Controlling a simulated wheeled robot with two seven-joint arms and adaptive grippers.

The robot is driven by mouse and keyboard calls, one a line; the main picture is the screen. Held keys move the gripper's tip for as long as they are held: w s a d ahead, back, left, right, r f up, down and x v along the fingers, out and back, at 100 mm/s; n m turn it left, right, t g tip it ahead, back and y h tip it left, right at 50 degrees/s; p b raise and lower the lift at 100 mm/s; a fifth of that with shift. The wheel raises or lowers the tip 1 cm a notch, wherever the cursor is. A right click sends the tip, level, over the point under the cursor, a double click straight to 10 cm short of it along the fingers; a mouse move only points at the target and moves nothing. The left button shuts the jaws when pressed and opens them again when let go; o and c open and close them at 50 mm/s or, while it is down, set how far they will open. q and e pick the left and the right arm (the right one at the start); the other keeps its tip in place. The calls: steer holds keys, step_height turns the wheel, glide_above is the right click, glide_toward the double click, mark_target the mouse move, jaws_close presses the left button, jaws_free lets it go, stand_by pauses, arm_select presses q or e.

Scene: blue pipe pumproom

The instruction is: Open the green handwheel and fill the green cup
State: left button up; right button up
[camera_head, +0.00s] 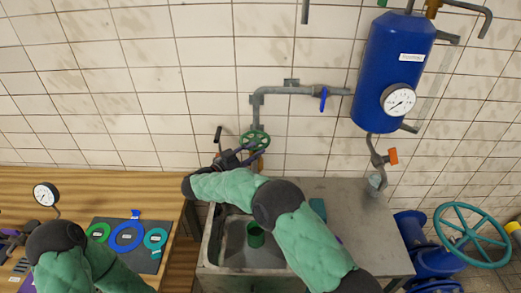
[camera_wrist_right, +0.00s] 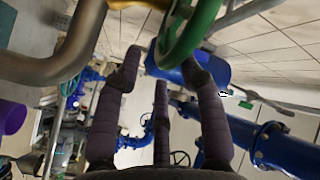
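The green handwheel (camera_head: 255,139) sits on the pipe against the tiled wall, above the sink. It also shows at the top of the right wrist view (camera_wrist_right: 190,30). My right gripper (camera_head: 240,154) is at the wheel's lower left side. In the right wrist view its dark fingers (camera_wrist_right: 160,75) are spread apart, with the rim close to their tips; I cannot tell whether they touch it. The green cup (camera_head: 255,235) stands in the sink (camera_head: 232,252), partly beside my right forearm. My left gripper (camera_head: 12,243) is low at the far left, over the wooden bench, and its fingers are unclear.
A blue tank (camera_head: 394,65) with a gauge hangs on the wall at right. A blue-handled valve (camera_head: 323,98) is on the pipe. A teal handwheel (camera_head: 471,235) stands at lower right. Colored rings (camera_head: 126,236) lie on a dark mat on the wooden bench (camera_head: 110,185).

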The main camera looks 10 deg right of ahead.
steer(key=v, duration=0.8)
steer(key=shift+a+f, duration=0.2)
steer(key=shift+s, duration=0.15)
